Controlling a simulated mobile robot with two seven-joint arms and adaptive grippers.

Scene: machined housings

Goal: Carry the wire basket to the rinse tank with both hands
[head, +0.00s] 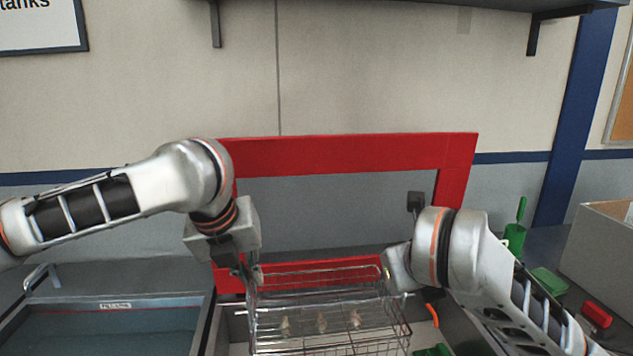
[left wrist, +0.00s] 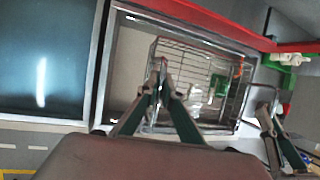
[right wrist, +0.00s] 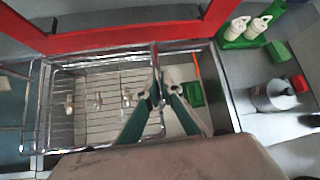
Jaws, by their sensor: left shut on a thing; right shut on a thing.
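The wire basket (head: 330,337) is a silver mesh box with pale machined parts on its floor; it looks level. It is over or in a light-floored basin (head: 236,330), and I cannot tell its height. My left gripper (head: 250,278) is shut on the basket's left end; its fingertips meet the wire in the left wrist view (left wrist: 160,85). My right gripper (head: 398,284) is shut on the right end, also seen in the right wrist view (right wrist: 157,92). A tank of blue-grey liquid (head: 110,330) with a small unreadable label on its back rim lies left of the basket.
A red frame (head: 350,150) stands upright behind the basket. A metal rim (left wrist: 97,75) separates the liquid tank from the basin. Green items (head: 515,238), a red block (head: 597,314) and a grey box (head: 605,250) stand on the right counter.

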